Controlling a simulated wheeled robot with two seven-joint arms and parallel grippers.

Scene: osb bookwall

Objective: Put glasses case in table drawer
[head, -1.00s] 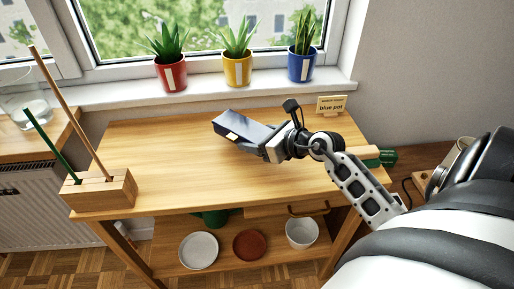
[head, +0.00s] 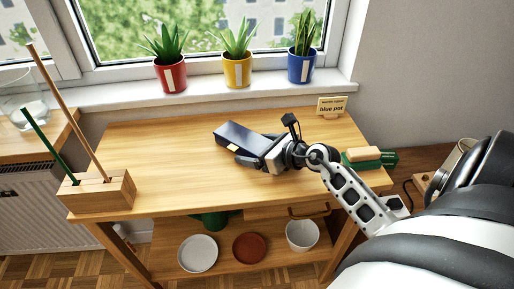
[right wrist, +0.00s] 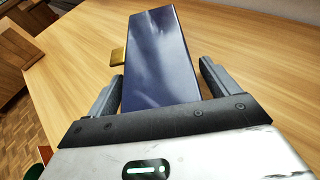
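The glasses case (head: 243,136) is a long dark blue box with a small gold tab, lying at an angle over the middle of the wooden tabletop. My right gripper (head: 256,155) is at its near right end. In the right wrist view the case (right wrist: 160,55) lies between the two fingers, which stand apart with a gap at the right side, so the gripper looks open around it. The table drawer (head: 270,212) is under the tabletop's front edge, with a curved handle. It looks shut, and its inside is hidden. My left gripper is not in view.
A wooden block (head: 98,192) with two upright sticks stands at the left front corner. Bowls stand on the lower shelf, potted plants on the sill. The tabletop's left middle is clear.

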